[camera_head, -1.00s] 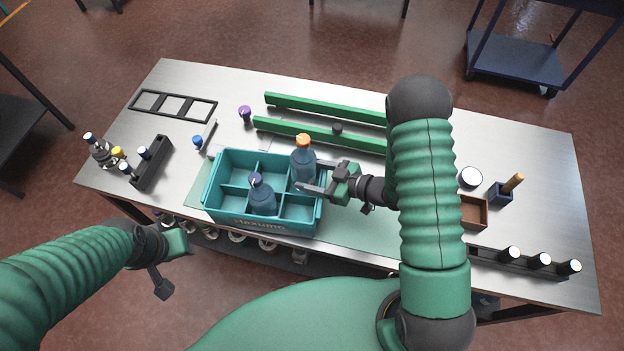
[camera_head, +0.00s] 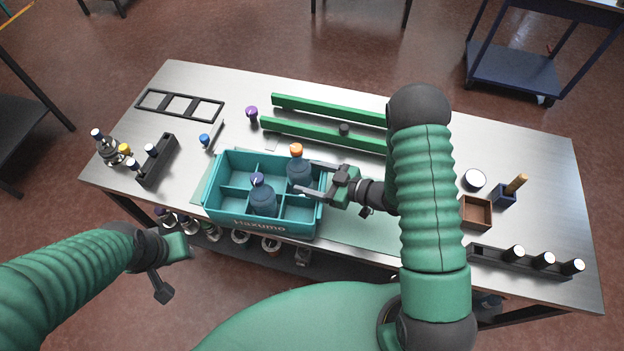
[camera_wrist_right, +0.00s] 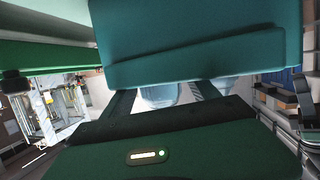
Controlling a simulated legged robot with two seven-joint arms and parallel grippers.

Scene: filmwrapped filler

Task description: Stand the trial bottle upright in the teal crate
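The teal crate (camera_head: 222,213) stands on a steel table, its top divided into compartments. An orange-capped blue bottle (camera_head: 298,173), apparently the trial bottle, stands upright in its back right compartment. Its lower part is hidden by the crate. The right wrist view shows a gap between the fingers and a pale blue bottle (camera_wrist_right: 160,95). My left gripper (camera_head: 172,270) hangs empty before the table; its opening is unclear.
Green bars (camera_head: 330,108) lie behind the crate. A dark rack with vials (camera_head: 157,160) and a black frame (camera_head: 180,104) are at the left. A brown tray (camera_head: 476,212), a blue holder (camera_head: 504,195) and a black rack (camera_head: 495,257) are at the right.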

